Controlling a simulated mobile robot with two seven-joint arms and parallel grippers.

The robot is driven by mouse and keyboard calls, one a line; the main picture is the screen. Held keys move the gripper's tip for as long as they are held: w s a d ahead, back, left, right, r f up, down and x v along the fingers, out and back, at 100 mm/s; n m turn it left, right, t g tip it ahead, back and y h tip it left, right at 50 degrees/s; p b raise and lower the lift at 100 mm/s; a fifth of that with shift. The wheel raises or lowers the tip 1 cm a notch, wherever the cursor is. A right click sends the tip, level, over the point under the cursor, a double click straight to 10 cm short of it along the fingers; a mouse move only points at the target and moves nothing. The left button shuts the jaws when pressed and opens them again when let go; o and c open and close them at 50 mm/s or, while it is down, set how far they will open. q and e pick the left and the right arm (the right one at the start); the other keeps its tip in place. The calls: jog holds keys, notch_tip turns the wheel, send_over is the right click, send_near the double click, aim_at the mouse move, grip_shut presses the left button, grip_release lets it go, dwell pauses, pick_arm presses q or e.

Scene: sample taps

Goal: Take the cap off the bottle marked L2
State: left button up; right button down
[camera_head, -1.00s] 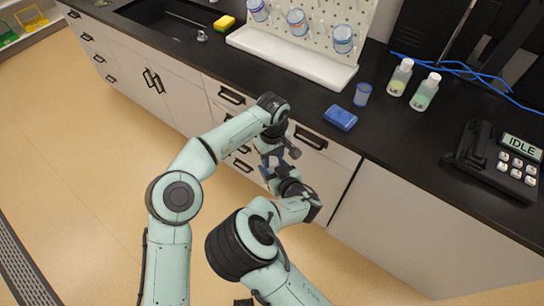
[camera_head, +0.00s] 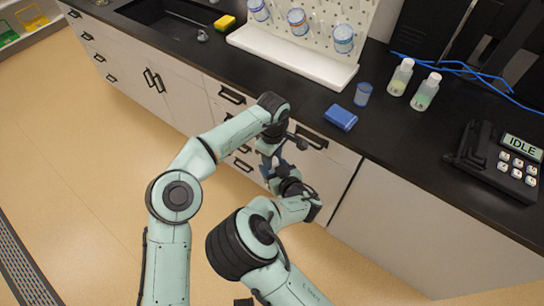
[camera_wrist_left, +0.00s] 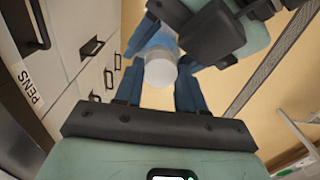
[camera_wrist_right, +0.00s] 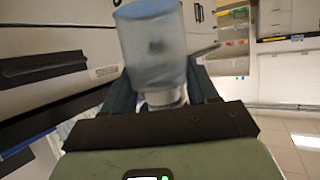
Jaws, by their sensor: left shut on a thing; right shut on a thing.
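A translucent blue-grey bottle (camera_wrist_right: 155,50) is between the fingers of my right gripper (camera_wrist_right: 165,92), in front of the drawers and off the counter. No readable marking shows on it, only a dark smudge. In the left wrist view its round white cap (camera_wrist_left: 161,72) faces the camera, with the bluish body behind it. My left gripper (camera_wrist_left: 160,90) has its fingers on both sides of the cap and is shut on it. In the head view my left gripper (camera_head: 270,155) is just above my right gripper (camera_head: 284,172); both partly hide the bottle. I cannot tell whether the cap is loose.
The drawers (camera_head: 310,160) are close behind my grippers.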

pick_arm(q)
jog(key=shift+r, duration=0.2)
jog(key=shift+r, duration=0.95)
